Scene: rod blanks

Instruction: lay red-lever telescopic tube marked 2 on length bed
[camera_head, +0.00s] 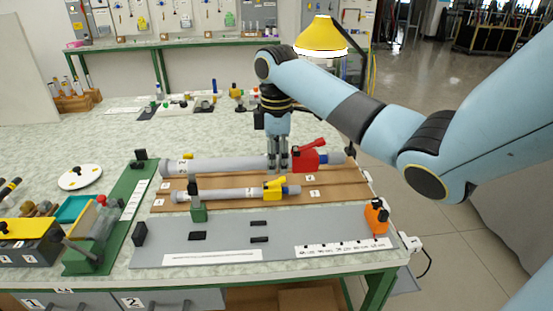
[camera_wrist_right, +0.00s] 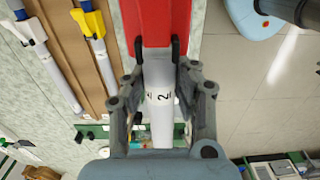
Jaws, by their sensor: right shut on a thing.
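The red-lever telescopic tube (camera_head: 225,164) is a thick grey tube with a red lever block (camera_head: 309,158) near its right end. It lies level over the back of the brown rack; whether it touches the rack is unclear. My right gripper (camera_head: 278,164) is shut on it just left of the red block. In the right wrist view the fingers (camera_wrist_right: 157,48) straddle the tube (camera_wrist_right: 162,118), and its mark 2 faces the camera. The length bed (camera_head: 215,238) is the grey plate in front, with white scale strips and nothing lying along it. My left gripper is not in view.
A yellow-lever tube (camera_head: 235,194) lies on the brown rack (camera_head: 335,192), between the red-lever tube and the bed. A green post (camera_head: 198,212) stands at the bed's back edge, an orange block (camera_head: 376,217) at its right. A green stand (camera_head: 98,245) is left.

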